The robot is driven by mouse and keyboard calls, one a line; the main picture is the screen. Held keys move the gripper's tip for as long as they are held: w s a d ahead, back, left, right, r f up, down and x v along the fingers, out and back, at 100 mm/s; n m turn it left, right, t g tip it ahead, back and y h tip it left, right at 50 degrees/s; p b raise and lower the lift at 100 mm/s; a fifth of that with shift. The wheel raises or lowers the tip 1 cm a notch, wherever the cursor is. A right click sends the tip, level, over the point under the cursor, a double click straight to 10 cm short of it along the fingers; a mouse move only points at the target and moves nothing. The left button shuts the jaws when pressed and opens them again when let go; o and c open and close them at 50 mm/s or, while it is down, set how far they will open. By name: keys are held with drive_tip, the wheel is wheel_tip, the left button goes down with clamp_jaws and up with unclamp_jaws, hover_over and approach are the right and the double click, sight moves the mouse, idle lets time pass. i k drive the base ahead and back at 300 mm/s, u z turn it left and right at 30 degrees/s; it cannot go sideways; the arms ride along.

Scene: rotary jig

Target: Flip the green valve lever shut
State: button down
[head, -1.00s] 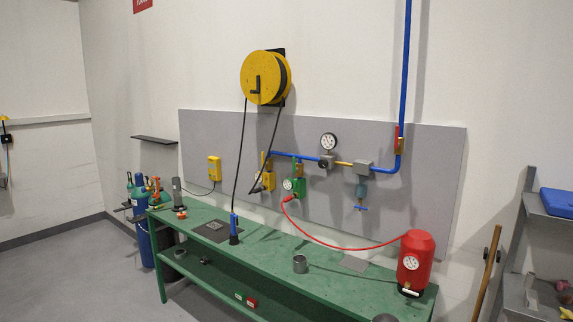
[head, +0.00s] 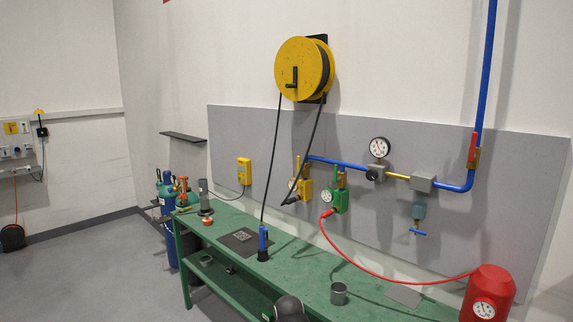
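The green valve lever (head: 335,174) stands upright above a green body (head: 337,200) on the grey wall panel. The green body carries a small round gauge and has the red hose at its lower left. A yellow lever (head: 298,166) stands upright above a yellow body just left of it. My gripper's fingers do not show. A dark rounded part at the bottom edge, in front of the bench, seems to be mine and is well below the green lever.
The green bench (head: 385,301) runs below the panel. On it stand a blue-and-black tool (head: 263,243), a grey cup (head: 338,294) and a red tank (head: 487,295). The red hose (head: 385,277) arcs to the tank.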

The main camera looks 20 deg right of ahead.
sight(335, 179)
drive_tip(key=u, duration=0.75)
drive_tip(key=i, duration=1.85)
drive_tip(key=u, duration=0.2)
